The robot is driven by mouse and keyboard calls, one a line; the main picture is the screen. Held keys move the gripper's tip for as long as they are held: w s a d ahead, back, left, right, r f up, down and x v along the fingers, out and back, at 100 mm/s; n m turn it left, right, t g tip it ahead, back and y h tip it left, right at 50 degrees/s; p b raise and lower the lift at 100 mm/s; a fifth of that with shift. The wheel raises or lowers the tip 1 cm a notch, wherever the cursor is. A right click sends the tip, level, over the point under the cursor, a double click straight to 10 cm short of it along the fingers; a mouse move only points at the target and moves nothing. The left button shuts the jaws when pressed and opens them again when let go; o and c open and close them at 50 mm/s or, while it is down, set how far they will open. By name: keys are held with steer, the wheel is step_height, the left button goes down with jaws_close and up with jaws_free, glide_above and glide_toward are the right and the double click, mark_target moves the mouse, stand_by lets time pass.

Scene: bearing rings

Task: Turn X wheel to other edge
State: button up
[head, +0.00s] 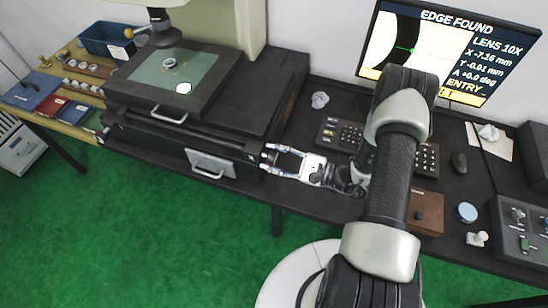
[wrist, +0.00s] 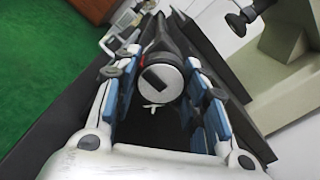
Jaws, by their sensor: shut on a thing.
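The X wheel (wrist: 160,82) shows in the wrist view as a round pale face with a dark rectangular mark, at the end of the machine's side. My gripper (wrist: 159,66) has its blue-padded fingers on either side of it, shut on it. In the head view my gripper (head: 266,158) reaches left to the stage's right front side; the wheel is hard to make out there. A metal ring (head: 170,62) lies on the glass stage (head: 150,73), near a bright spot. The screen (head: 450,50) reads EDGE FOUND, LENS 10X, X -7.16 mm, Y -0.01 mm, ENTRY, with a green cross near a black-and-pale boundary.
The dark stage body (head: 240,100) stands left of my gripper, with a silver-handled drawer front (head: 210,163) below. A keypad (head: 340,134), a mouse (head: 459,162) and a brown box (head: 426,212) are on the bench to the right. A wooden side table (head: 85,118) holds cases and rings at left.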

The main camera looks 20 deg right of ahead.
stand_by(0.3)
steer(key=o, duration=1.1)
steer(key=v, duration=1.2)
